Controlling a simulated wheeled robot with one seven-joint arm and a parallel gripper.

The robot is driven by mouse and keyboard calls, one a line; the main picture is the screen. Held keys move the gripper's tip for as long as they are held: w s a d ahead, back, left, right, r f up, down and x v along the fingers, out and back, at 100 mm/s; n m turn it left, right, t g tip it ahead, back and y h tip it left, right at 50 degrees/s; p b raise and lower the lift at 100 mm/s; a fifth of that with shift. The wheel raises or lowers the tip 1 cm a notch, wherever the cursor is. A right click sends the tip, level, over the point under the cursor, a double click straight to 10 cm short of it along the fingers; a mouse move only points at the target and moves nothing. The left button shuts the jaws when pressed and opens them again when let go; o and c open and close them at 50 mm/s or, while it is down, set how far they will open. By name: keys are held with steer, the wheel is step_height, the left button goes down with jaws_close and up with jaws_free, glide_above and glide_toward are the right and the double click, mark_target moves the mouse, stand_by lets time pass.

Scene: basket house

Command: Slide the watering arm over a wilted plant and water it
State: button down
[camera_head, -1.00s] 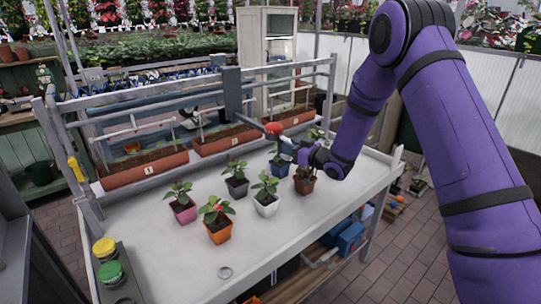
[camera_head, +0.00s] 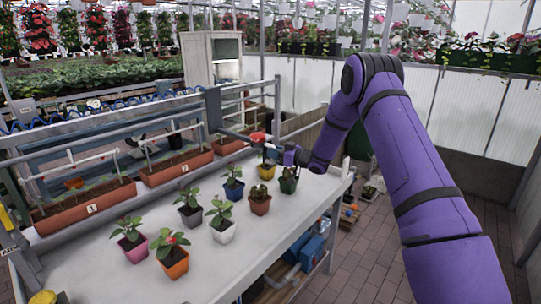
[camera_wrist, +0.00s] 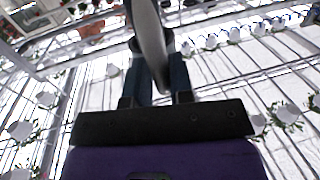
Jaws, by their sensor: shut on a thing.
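The watering arm hangs from a grey carriage (camera_head: 213,108) on the rail behind the white table and ends near a red head (camera_head: 257,137). My gripper (camera_head: 283,155) is at its outer end, over the far right of the table. In the wrist view my gripper (camera_wrist: 163,88) is shut on the grey bar of the watering arm (camera_wrist: 150,38). Potted plants stand below: yellow pot (camera_head: 266,172), green pot (camera_head: 288,184), blue pot (camera_head: 234,191), brown pot (camera_head: 260,205), white pot (camera_head: 222,232), dark grey pot (camera_head: 191,217), pink pot (camera_head: 134,250), orange pot (camera_head: 175,264).
The white table (camera_head: 270,238) has bare room at its front. Long planter troughs (camera_head: 88,206) line its back below the metal rails (camera_head: 130,105). Blue items (camera_head: 305,250) lie under the table. Brick floor (camera_head: 350,260) is open at the right.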

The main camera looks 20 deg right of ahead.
stand_by(0.3)
steer(key=c, duration=1.1)
jaws_free()
steer(key=v, duration=1)
steer(key=shift+s+d, duration=0.25)
steer(key=shift+d, duration=0.05)
